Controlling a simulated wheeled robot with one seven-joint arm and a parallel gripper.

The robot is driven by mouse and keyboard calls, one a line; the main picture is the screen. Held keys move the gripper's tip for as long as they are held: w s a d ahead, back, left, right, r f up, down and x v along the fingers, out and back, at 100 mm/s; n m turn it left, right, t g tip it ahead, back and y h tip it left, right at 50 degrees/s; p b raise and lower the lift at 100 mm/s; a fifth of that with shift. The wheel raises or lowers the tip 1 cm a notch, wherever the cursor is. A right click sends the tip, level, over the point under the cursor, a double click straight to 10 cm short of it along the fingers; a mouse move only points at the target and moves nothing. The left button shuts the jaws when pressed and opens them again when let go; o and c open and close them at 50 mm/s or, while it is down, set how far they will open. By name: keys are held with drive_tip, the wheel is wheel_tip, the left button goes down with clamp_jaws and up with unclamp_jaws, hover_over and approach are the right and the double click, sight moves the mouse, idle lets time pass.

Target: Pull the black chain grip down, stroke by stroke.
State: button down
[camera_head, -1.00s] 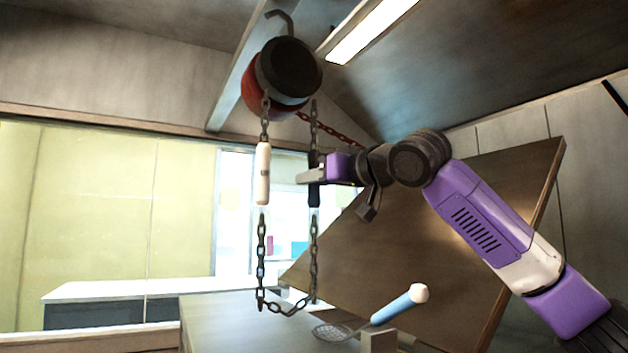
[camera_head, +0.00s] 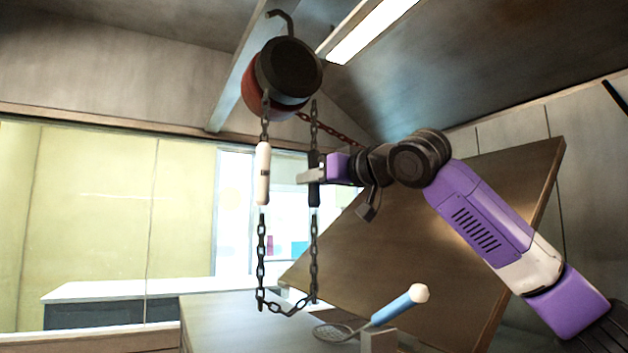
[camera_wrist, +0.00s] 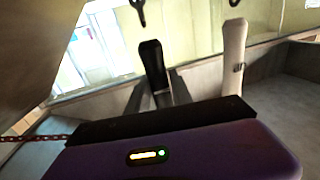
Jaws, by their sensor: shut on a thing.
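The black chain grip (camera_head: 314,192) hangs upright on the right strand of a looped hand chain (camera_head: 315,262), below a round black and red hoist (camera_head: 289,72). My gripper (camera_head: 314,175) reaches it from the right and is shut on it around its middle. In the wrist view the black grip (camera_wrist: 152,62) stands between my fingers (camera_wrist: 160,95), its lower part hidden. The white grip (camera_head: 263,175) hangs on the left strand at about the same height, apart from my gripper; it also shows in the wrist view (camera_wrist: 233,60).
A large tilted brown board (camera_head: 420,240) stands behind and below my arm. A red chain (camera_head: 340,132) runs from the hoist toward it. A blue-handled strainer (camera_head: 392,308) lies low, near the grey counter (camera_head: 230,320). Free space lies left of the white grip.

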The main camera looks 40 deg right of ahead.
idle(0.4)
wheel_tip(320, 180, down, 17)
drive_tip(key=b, duration=1.1)
drive_tip(key=shift+f, duration=0.15)
idle(0.4)
wheel_tip(320, 180, up, 17)
drive_tip(key=p, duration=1.4)
drive_tip(key=shift+r, duration=0.2)
drive_tip(key=shift+f, duration=0.15)
wheel_tip(320, 180, down, 17)
drive_tip(key=b, duration=1.1)
